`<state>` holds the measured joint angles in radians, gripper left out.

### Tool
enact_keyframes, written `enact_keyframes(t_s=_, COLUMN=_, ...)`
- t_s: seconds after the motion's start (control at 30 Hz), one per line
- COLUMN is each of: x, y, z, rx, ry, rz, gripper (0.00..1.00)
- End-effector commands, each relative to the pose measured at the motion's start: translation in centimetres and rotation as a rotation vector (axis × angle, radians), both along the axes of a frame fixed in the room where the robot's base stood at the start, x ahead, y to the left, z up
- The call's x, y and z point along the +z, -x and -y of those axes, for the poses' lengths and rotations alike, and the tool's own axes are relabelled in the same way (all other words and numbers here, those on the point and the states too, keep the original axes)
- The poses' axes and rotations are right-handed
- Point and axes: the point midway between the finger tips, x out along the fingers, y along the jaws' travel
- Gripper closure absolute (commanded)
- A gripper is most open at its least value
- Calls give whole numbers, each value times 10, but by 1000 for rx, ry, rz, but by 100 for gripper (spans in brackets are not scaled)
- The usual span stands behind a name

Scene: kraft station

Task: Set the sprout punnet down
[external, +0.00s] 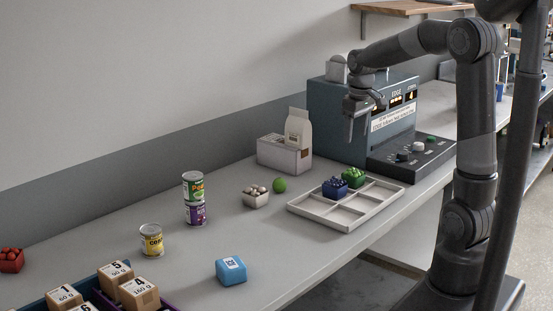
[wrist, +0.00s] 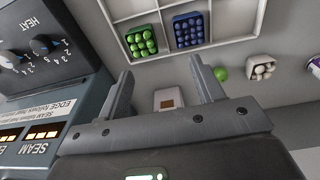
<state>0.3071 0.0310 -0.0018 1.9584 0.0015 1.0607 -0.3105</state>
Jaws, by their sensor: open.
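The sprout punnet (external: 353,177), a green box of round green sprouts, sits upright in a back compartment of the pale divided tray (external: 344,213). In the wrist view the punnet (wrist: 140,40) shows beyond my fingers, in the tray (wrist: 118,8). A blue punnet (external: 334,187) of dark blue fruit sits in the neighbouring compartment and also shows in the wrist view (wrist: 188,30). My gripper (external: 358,130) is open and empty, raised above and apart from the sprout punnet, in front of the sealing machine. Its two spread fingers (wrist: 160,88) show in the wrist view.
The sealing machine (external: 345,122) stands behind the tray. A carton in a box (external: 285,155), a loose green ball (external: 279,185), a mushroom punnet (external: 256,196), stacked cans (external: 194,188) and a blue package (external: 231,271) stand left. The tray's other compartments look empty.

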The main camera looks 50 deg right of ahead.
Motion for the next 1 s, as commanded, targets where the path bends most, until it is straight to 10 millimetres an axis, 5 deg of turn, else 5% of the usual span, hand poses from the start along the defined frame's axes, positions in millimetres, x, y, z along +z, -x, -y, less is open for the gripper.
enact_keyframes(t_s=0.2, x=33, y=53, z=-53, rx=6, ry=18, rz=116, gripper=39)
enact_keyframes(t_s=0.5, x=46, y=129, z=-107, rx=7, ry=10, rz=273, gripper=39)
enact_keyframes(t_s=0.73, x=39, y=175, z=-130, rx=8, ry=-13, rz=368, gripper=39)
enact_keyframes(t_s=1.0, x=33, y=192, z=-138, rx=5, ry=-27, rz=405, gripper=39)
